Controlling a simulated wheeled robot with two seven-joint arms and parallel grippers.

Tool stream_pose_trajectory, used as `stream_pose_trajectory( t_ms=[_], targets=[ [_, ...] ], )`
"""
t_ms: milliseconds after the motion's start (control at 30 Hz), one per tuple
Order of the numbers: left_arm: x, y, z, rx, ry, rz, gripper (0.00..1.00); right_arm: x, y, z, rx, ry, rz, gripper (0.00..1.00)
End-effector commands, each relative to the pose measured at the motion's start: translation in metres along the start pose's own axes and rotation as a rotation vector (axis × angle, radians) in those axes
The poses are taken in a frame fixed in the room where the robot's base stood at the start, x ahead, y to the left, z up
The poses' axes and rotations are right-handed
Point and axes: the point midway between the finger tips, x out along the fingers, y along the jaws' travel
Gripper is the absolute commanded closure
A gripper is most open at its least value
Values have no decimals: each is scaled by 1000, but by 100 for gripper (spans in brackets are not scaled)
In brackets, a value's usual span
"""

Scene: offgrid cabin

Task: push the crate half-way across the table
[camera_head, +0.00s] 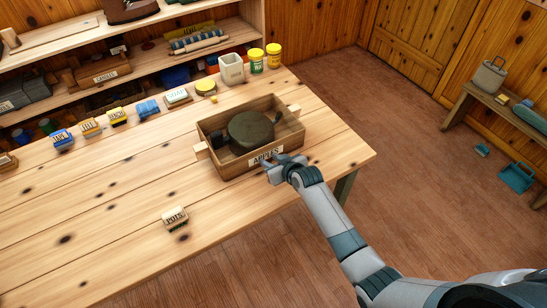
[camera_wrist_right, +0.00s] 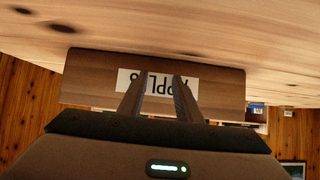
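The wooden crate (camera_head: 236,172) stands on the right part of the table (camera_head: 110,205). It has a white "APPLES" label on its near side and holds a dark round pot-like object (camera_head: 250,130). My right gripper (camera_head: 268,169) is at the crate's near side, by the label. In the right wrist view the crate's side (camera_wrist_right: 90,75) is upside down, and the fingers of the right gripper (camera_wrist_right: 159,90) are apart in front of the label, with nothing between them. I cannot tell whether the fingertips touch the crate. My left gripper is out of view.
A small labelled block (camera_head: 175,217) lies on the table left of the crate. Small boxes, a white pot (camera_head: 231,68) and jars (camera_head: 257,60) line the back edge. Shelves (camera_head: 110,75) stand behind. The table's right edge is close to the crate; its middle is mostly clear.

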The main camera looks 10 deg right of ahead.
Motion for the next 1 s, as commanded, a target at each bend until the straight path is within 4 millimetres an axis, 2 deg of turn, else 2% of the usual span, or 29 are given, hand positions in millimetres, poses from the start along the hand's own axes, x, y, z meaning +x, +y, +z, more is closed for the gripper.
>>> stream_pose_trajectory(
  t_ms=[467,1000],
  targets=[
    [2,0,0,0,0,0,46,3,0,-2,-1,2,0,69],
    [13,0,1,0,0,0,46,25,0,-16,-1,1,1,69]
  ],
)
